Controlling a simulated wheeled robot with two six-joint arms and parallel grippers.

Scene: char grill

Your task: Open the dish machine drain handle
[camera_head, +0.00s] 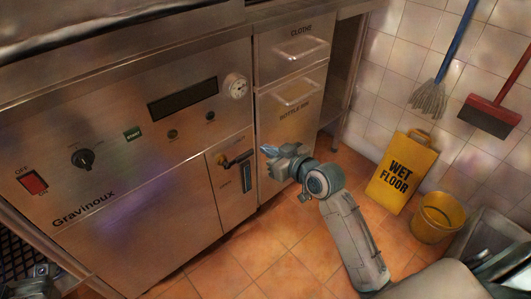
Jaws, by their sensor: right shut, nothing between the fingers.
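The dish machine (130,180) has a steel front marked Gravinoux. Its drain handle (239,158) is a small dark lever with a yellow-orange pivot at its left end, on a small panel at the machine's lower right. The lever points right and slightly up. My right gripper (268,151) is shut and empty, just right of the lever's free end. A small gap seems to show between them, but I cannot be sure of contact. A grey part at the bottom left corner looks like my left gripper (41,272); its fingers are not clear.
Two drawers (298,88) with clear pulls stand right of the machine. A yellow wet floor sign (402,170) and a yellow bucket (437,217) stand by the tiled wall. A mop (429,98) and red broom (490,113) hang there. Orange floor (250,265) before the machine is clear.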

